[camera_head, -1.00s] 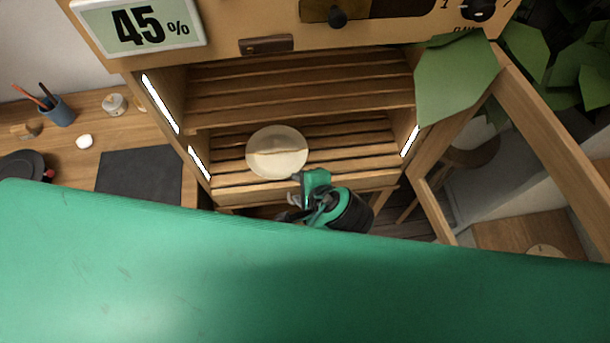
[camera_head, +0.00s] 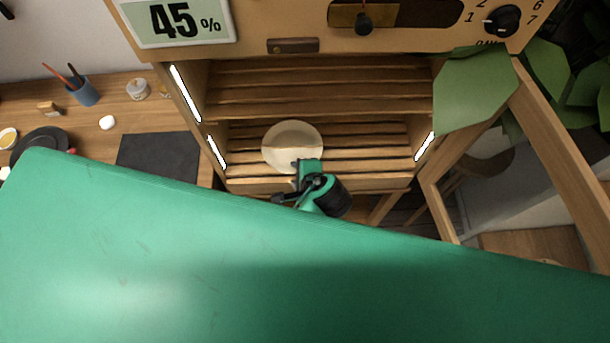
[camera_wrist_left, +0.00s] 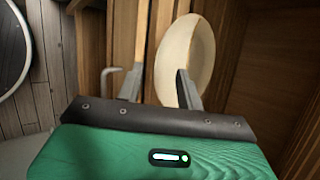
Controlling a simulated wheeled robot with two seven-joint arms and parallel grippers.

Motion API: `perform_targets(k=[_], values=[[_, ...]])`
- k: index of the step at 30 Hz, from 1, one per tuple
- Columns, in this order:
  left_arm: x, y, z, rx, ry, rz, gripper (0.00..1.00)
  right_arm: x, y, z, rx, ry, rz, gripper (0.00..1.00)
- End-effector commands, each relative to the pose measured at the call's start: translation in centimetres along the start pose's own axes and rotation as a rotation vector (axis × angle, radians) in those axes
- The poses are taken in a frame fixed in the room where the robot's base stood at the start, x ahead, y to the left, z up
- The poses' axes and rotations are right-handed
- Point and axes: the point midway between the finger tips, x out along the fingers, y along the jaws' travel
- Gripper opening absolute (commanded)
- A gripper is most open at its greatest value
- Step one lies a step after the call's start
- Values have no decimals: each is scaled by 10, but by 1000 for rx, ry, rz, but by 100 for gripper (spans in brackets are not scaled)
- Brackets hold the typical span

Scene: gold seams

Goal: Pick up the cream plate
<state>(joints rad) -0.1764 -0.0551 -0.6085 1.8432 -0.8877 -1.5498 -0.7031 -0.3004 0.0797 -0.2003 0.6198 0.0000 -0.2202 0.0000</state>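The cream plate (camera_head: 291,140) lies on the lower slatted shelf (camera_head: 370,151) of a wooden cabinet. A seam line crosses it. My left gripper (camera_head: 298,170) is at the plate's near edge in the head view and covers a little of its rim. In the left wrist view, the two fingers of the left gripper (camera_wrist_left: 158,75) are apart. The right-hand finger overlaps the plate (camera_wrist_left: 190,55), and the plate's left rim shows in the gap between the fingers. I cannot tell whether a finger touches the plate. My right gripper is not in view.
The cabinet has side walls with light strips, an upper slatted shelf (camera_head: 320,85) close above, and an open door (camera_head: 570,150) at right. Green leaves (camera_head: 475,85) hang by the right side. A desk with a dark mat (camera_head: 157,157) and blue cup (camera_head: 84,92) stands left.

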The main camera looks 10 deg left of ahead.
Motion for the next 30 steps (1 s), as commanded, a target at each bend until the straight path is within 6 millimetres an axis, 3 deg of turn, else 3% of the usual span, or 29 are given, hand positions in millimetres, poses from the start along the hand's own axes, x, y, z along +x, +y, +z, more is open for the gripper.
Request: perform_targets(k=[9, 19, 20, 25, 30], values=[[35, 0, 1, 0, -2, 0, 37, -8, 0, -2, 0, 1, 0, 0], [38, 0, 0, -1, 0, 1, 37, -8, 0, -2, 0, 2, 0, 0], [38, 0, 0, -1, 0, 1, 35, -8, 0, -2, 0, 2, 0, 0], [38, 0, 0, -1, 0, 1, 2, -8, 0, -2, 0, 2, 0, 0], [38, 0, 0, 0, 0, 1, 0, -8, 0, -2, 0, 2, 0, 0]])
